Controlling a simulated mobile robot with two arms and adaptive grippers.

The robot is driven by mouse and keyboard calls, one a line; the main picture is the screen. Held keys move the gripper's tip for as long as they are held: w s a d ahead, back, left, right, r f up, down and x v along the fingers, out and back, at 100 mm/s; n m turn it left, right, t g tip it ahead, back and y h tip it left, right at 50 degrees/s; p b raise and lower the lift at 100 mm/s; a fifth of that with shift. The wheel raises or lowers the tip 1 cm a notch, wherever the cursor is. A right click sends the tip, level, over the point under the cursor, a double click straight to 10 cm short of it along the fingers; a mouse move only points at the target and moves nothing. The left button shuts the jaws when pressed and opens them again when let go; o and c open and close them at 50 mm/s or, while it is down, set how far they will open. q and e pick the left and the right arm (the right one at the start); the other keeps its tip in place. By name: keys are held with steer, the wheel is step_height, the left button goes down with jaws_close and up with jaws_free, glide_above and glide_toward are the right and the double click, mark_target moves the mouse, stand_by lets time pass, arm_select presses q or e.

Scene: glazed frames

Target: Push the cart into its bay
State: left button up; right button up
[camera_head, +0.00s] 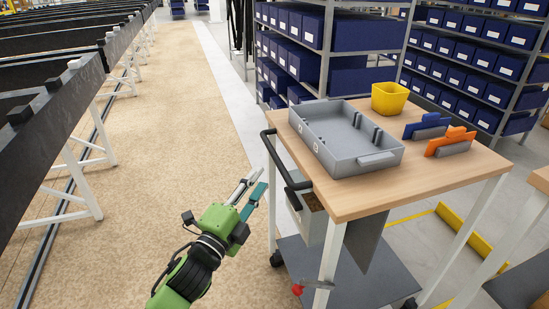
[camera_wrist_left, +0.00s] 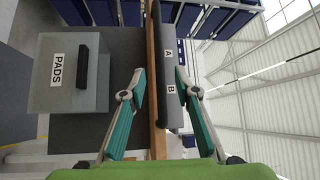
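The cart has a light wood top (camera_head: 375,202), white legs, a grey lower shelf (camera_head: 370,272) and dark castors. A black push handle (camera_head: 284,165) sticks out from its left side. My left gripper (camera_head: 256,181) is left of the cart, just short of the handle, fingers pointing toward the cart. In the left wrist view its fingers (camera_wrist_left: 160,72) are spread and empty, with the wood edge (camera_wrist_left: 157,140) seen between them. A grey drawer box labelled PADS (camera_wrist_left: 60,92) hangs under the top. My right gripper is not in view. No bay is clearly identifiable.
On the cart are a grey tray (camera_head: 383,158), a yellow bin (camera_head: 389,99), and blue (camera_head: 427,125) and orange (camera_head: 450,140) tools. A yellow floor bar (camera_head: 466,231) lies behind. Shelving (camera_head: 362,50) stands beyond. The brown floor (camera_head: 170,130) at left is clear.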

mark_target(276, 154)
arm_select(q)
steer(key=x, duration=0.9)
steer(key=shift+w+d+b, duration=0.1)
steer(key=shift+w+b, duration=0.05)
steer(key=shift+b, duration=0.2)
steer(key=shift+w+d, duration=0.25)
steer(key=shift+w, duration=0.25)
jaws_close()
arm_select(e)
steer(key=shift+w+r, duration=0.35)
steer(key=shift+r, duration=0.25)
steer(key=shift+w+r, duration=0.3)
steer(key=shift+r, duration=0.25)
